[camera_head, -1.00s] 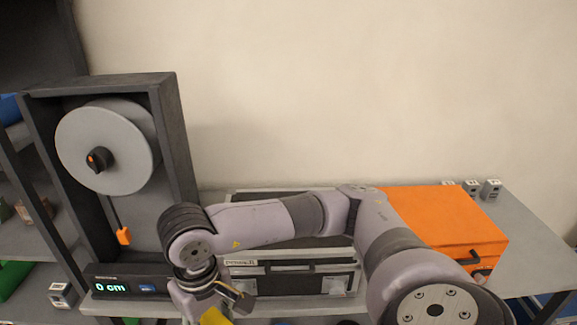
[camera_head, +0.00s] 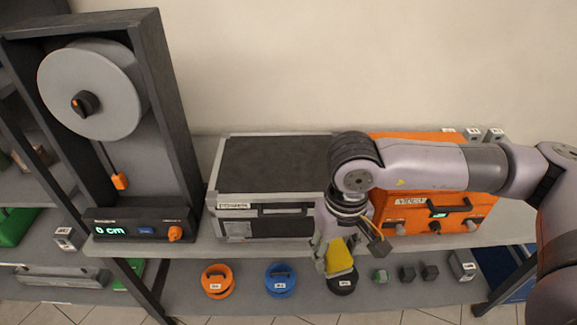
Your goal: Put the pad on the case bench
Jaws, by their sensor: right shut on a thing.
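My right gripper (camera_head: 335,266) points down in front of the bench, right of the middle. It is shut on a yellow pad (camera_head: 340,256), which hangs tilted between its fingers, partly hidden by them. The case bench (camera_head: 208,247) is a grey tabletop carrying a black case (camera_head: 275,163) with silver edges and an orange video case (camera_head: 440,212). In the picture the pad overlaps the bench's front edge and the lower shelf; I cannot tell its exact height. My left gripper is not in view.
A dark frame with a grey reel (camera_head: 92,92) and a "0 cm" display (camera_head: 110,231) stands at the left. Small grey blocks (camera_head: 473,134) stand behind the orange case.

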